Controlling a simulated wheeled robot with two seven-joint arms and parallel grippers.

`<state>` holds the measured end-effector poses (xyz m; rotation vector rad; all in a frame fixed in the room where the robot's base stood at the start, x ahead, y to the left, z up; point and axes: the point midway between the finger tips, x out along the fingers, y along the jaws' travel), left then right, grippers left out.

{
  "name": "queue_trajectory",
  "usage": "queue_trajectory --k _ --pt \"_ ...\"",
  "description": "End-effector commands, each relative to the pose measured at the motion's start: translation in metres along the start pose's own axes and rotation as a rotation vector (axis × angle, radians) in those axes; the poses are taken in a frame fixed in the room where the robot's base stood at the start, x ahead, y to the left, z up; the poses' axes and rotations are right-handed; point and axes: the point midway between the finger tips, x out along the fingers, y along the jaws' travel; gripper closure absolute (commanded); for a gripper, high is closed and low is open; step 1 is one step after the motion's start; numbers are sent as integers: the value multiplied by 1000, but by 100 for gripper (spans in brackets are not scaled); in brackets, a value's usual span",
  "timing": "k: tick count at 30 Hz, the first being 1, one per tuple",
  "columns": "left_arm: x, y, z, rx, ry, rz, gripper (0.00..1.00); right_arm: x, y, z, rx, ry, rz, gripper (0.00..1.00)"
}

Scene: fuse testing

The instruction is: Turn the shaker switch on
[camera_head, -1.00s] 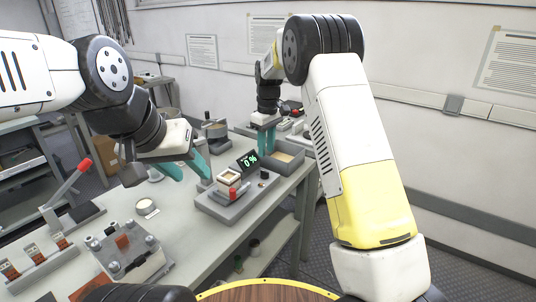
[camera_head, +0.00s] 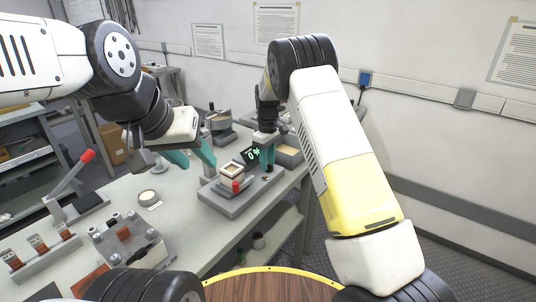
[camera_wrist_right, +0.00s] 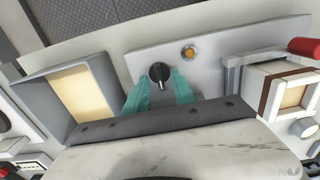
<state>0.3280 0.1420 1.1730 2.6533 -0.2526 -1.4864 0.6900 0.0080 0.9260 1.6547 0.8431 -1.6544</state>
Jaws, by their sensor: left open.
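The shaker (camera_head: 225,203) is a grey unit on the bench with a display (camera_head: 253,156) reading 0 %. Its black rotary switch (camera_wrist_right: 159,74) shows in the right wrist view, on a light grey panel beside an orange round light (camera_wrist_right: 188,52). My right gripper (camera_wrist_right: 162,79) is open, with its teal fingertips on either side of the switch; contact cannot be told. In the head view the right gripper (camera_head: 262,155) is at the unit's far end, partly hiding the display. My left gripper (camera_head: 192,158) is open and empty above the bench, left of the unit.
A grey tray with a beige inside (camera_wrist_right: 82,90) lies beside the panel. A red-handled lever press (camera_head: 75,180), a clamped metal block (camera_head: 130,247) and a small round container (camera_head: 148,197) stand on the bench. The bench (camera_head: 190,225) is bare in front of the shaker.

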Motion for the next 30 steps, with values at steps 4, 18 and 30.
queue_trajectory --k 4,18,30 --pt "0 0 0 0 0 0 58 0 0 0 0 0 0 75" --pt "0 0 0 0 0 0 58 -1 0 0 11 1 0 100" --pt "0 0 0 0 0 0 58 -1 1 0 210 2 -1 100"
